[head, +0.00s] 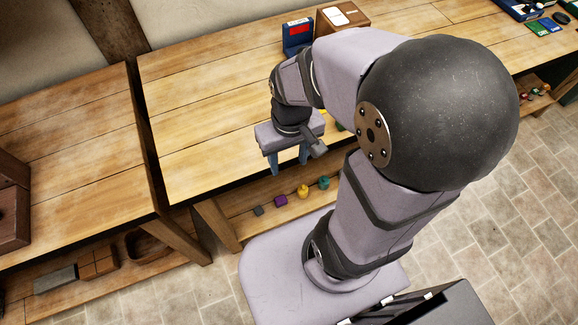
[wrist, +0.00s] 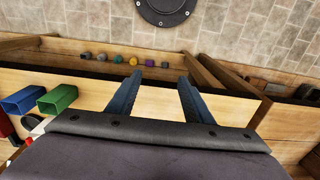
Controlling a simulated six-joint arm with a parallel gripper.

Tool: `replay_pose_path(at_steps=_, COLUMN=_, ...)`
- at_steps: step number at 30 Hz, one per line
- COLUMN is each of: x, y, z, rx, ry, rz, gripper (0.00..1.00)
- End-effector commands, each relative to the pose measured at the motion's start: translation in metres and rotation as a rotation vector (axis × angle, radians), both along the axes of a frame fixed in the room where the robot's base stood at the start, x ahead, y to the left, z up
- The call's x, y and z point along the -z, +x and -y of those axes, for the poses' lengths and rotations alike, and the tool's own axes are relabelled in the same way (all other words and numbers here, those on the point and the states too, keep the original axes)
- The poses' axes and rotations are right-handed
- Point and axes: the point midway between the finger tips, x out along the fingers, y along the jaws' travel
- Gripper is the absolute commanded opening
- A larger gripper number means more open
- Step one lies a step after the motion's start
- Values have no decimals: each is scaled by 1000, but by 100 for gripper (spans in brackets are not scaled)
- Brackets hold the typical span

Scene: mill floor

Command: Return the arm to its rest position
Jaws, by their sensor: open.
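My gripper (head: 288,165) hangs from my folded arm over the front edge of the wooden workbench (head: 195,110) in the head view. Its blue fingers point down and are apart, with nothing between them. In the wrist view my gripper (wrist: 157,84) also shows open and empty, its fingertips over the bench's front edge. The fingers look clear of the bench, though the exact gap is hard to tell.
A lower shelf holds several small objects, including a purple block (head: 280,200) and a yellow one (head: 303,191). A blue box (head: 297,37) and a brown box (head: 343,17) stand at the bench's back. A green box (wrist: 58,98) shows in the wrist view. Another bench (head: 70,150) stands left.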

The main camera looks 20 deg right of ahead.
Motion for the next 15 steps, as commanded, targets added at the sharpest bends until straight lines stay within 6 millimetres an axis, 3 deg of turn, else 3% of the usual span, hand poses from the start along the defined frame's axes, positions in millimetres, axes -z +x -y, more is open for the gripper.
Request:
replay_pose_path(at_steps=4, x=5, y=-18, z=-8, rx=-4, ry=-15, rz=-17, gripper=46)
replay_pose_path(at_steps=15, x=7, y=-20, z=-8, rx=0, ry=-16, rz=-19, gripper=46)
